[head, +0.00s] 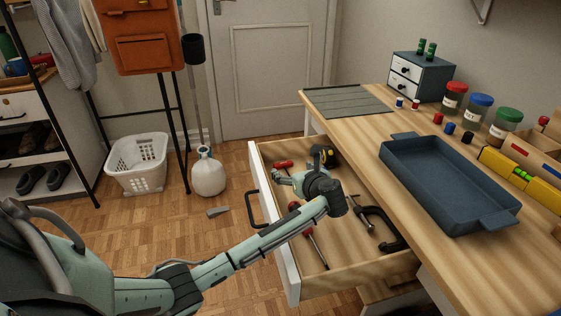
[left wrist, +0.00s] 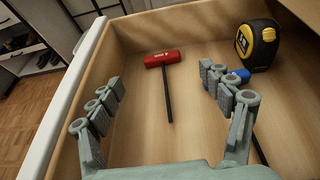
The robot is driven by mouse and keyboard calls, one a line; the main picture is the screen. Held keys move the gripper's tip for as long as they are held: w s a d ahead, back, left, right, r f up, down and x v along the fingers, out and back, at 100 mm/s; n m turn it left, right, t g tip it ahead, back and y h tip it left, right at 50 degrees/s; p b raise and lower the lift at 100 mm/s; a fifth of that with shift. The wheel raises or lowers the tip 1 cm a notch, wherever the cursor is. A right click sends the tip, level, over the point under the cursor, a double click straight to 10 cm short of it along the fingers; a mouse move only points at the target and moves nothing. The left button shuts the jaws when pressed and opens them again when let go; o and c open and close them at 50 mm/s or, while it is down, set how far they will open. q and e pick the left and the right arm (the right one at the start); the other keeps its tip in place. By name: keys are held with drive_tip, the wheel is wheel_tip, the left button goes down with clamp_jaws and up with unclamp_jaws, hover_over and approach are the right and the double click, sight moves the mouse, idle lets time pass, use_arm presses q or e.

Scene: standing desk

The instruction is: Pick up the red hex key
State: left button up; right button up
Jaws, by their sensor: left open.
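The red hex key (left wrist: 163,58) lies in the open drawer (head: 288,268), with a red T-shaped handle and a dark shaft pointing toward my left gripper (left wrist: 160,78). In the head view the hex key's red handle (head: 283,163) shows just beyond my left gripper (head: 287,177), which reaches into the drawer. My left gripper is open and empty. In the wrist view its fingers stand on either side of the shaft, apart from it, with the handle beyond. My right gripper is not in view.
A yellow-black tape measure (left wrist: 257,45) lies in the drawer's far corner, with a blue-handled tool (left wrist: 241,74) partly behind my right-hand finger. A black clamp (head: 383,230) and a red-handled screwdriver (head: 316,248) also lie there. The desk with a blue tray (head: 440,190) borders the drawer's right.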

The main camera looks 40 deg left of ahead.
sight(284, 164)
use_arm(q)
drive_tip(key=x, duration=0.7)
drive_tip(key=shift+w+a+f, duration=0.15)
drive_tip(key=shift+w+f, duration=0.05)
drive_tip(key=shift+f, duration=0.05)
drive_tip(key=c, duration=1.2)
